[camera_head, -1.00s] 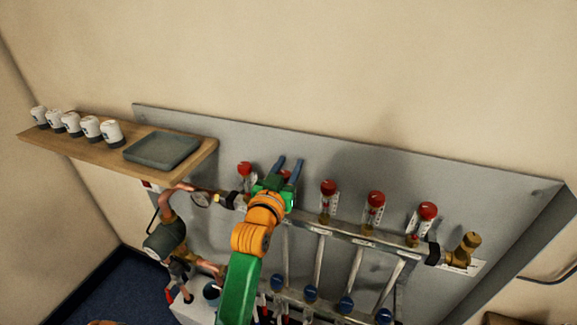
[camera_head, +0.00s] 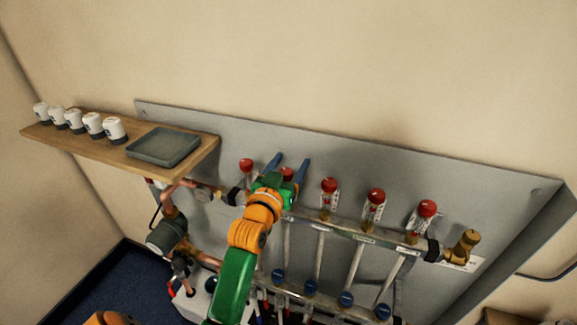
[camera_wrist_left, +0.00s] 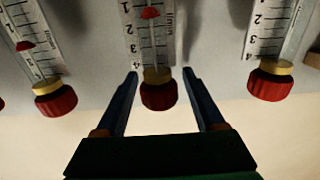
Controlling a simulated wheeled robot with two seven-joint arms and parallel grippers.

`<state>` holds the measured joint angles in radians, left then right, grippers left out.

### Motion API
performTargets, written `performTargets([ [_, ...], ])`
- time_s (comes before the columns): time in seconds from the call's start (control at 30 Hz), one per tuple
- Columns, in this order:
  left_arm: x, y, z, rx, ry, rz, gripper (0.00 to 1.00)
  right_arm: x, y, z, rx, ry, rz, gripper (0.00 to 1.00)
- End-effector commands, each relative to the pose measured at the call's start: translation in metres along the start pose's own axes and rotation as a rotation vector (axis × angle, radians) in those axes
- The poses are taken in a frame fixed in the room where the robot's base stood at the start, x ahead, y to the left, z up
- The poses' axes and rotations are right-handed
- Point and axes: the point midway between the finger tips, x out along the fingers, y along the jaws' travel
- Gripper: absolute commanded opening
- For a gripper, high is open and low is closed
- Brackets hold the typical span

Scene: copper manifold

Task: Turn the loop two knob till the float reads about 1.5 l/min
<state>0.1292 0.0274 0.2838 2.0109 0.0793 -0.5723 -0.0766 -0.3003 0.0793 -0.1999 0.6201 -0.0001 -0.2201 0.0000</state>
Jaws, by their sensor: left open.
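The loop two knob (camera_head: 287,173) is the second red cap from the left on the manifold, partly hidden by my left gripper (camera_head: 291,160). In the left wrist view, that red knob (camera_wrist_left: 158,96) lies between the two blue fingers (camera_wrist_left: 160,75), with a gap on each side. My left gripper is open and not touching it. Beyond the knob is its clear flow gauge (camera_wrist_left: 152,45) with a brass collar. My right gripper is not in view.
Other red-capped gauges (camera_head: 329,186) stand in the row; neighbouring knobs (camera_wrist_left: 55,102) (camera_wrist_left: 270,85) flank the fingers. Blue caps (camera_head: 311,287) line the lower rail. A wooden shelf (camera_head: 95,150) with white-topped pots (camera_head: 115,130) and a grey tray (camera_head: 163,147) is at left.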

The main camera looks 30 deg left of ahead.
Motion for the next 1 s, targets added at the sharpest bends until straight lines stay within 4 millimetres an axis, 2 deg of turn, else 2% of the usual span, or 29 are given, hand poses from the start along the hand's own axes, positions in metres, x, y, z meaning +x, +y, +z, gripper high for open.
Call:
performTargets([
  [0.3,-0.055,0.000,0.003,0.000,-0.002,-0.001,0.71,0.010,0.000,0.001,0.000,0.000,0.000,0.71],
  [0.4,-0.065,0.000,0.002,0.000,-0.001,0.000,0.71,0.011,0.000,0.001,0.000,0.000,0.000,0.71],
  [1.0,-0.068,0.000,0.001,0.000,-0.001,0.000,0.71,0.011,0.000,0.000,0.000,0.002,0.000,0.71],
])
